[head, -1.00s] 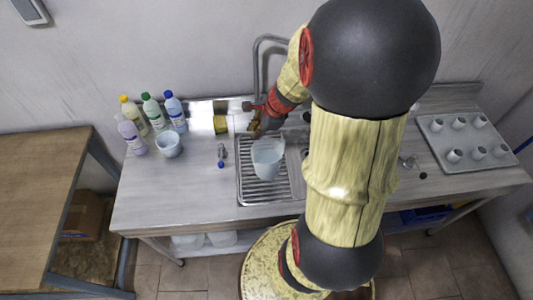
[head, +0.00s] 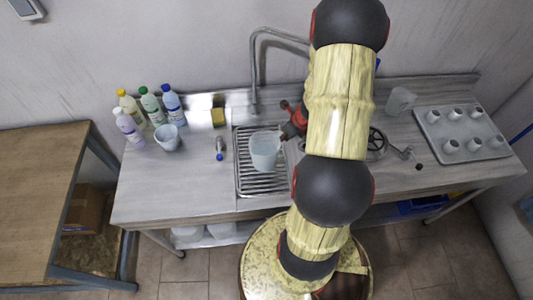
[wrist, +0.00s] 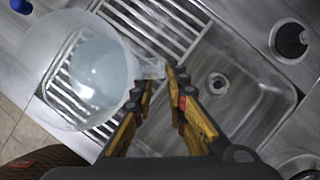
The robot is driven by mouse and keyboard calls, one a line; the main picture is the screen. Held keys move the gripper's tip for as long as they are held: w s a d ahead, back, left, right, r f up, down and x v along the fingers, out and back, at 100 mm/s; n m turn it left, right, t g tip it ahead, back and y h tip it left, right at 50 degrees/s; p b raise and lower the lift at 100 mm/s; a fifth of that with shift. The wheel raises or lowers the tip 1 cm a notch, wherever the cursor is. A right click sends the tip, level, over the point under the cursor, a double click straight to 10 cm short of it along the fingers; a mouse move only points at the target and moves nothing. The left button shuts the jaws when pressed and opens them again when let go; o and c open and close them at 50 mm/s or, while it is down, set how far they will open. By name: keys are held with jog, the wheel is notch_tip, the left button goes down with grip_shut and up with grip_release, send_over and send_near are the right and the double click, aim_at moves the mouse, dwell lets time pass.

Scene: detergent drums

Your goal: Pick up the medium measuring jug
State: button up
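A translucent measuring jug (head: 264,152) stands upright on the ribbed drainer by the sink. It fills the left of the wrist view (wrist: 92,75), its handle (wrist: 151,69) pointing right. My gripper (wrist: 158,78) is at this handle, with its fingers apart and the handle between or just beyond the tips. I cannot tell whether they touch it. In the head view my arm partly hides the gripper. A smaller-looking jug (head: 168,138) stands by the bottles, and another clear jug (head: 401,100) stands at the back right. The frames do not settle which jug is medium.
Several capped bottles (head: 150,108) stand at the back left, with a yellow sponge (head: 218,117) and a small blue-ended item (head: 219,150) nearer the drainer. The tall tap (head: 254,70) rises behind. The sink basin (wrist: 240,95) is empty. A tray (head: 430,140) of cups is right.

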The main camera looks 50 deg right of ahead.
aim_at(268, 150)
jog(key=b+x, duration=0.1)
jog(key=x, duration=0.4)
jog(key=shift+d, duration=0.15)
grip_shut()
jog(key=shift+w+r, duration=0.1)
jog(key=shift+r, duration=0.15)
dwell(1.0)
